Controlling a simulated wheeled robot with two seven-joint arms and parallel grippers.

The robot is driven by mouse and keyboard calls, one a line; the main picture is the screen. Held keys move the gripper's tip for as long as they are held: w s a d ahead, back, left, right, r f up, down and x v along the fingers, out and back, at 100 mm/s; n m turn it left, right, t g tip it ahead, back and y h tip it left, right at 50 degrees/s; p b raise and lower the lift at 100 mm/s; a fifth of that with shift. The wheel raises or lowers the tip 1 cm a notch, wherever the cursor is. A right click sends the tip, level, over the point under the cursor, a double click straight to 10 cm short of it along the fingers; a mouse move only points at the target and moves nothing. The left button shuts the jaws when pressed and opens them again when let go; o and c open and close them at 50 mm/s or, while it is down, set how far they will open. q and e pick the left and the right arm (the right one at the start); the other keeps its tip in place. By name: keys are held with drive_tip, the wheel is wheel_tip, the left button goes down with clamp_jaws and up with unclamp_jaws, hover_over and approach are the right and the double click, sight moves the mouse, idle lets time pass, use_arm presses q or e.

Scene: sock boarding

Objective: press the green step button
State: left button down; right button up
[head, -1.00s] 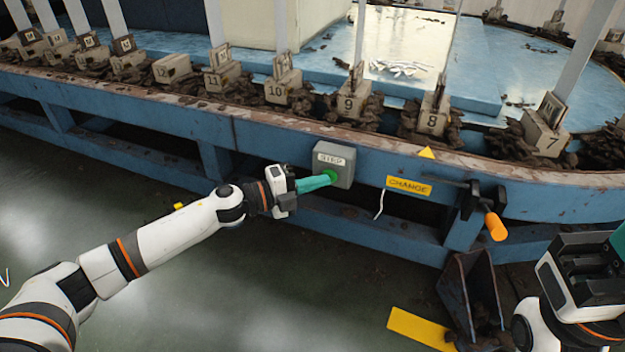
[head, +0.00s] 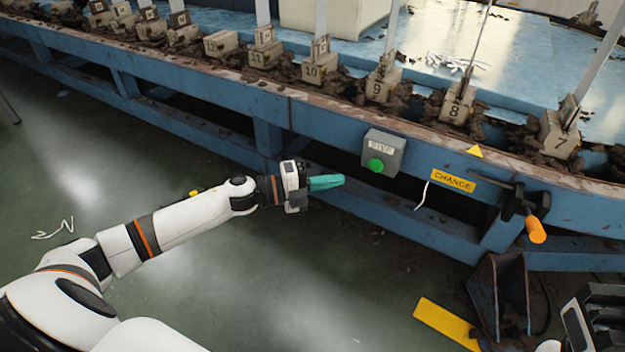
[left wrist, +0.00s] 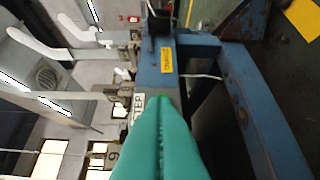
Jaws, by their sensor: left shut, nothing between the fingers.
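The green step button (head: 375,165) sits on the front of a grey box (head: 392,150) labelled STEP, fixed to the blue frame of the machine. My left gripper (head: 342,180) has teal fingers and is shut and empty. In the head view its tips are left of and a little below the button, with a visible gap. In the left wrist view the shut fingers (left wrist: 160,140) point toward the STEP box and cover most of it; a sliver of green shows at their tips. My right gripper (head: 600,310) is partly in view at the lower right, its fingertips not clearly shown.
A yellow CHANGE label (head: 453,180) and an orange handle (head: 535,231) are right of the box. The blue rail (head: 250,95) carries numbered blocks with white posts. A rusty chute (head: 498,295) and a yellow floor strip (head: 445,322) lie below. The left floor is mostly clear.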

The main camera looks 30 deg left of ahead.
use_arm(q)
drive_tip(key=shift+p+v, duration=0.4)
drive_tip(key=shift+v, duration=1.55)
drive_tip(key=shift+d, duration=0.1)
idle(5.9)
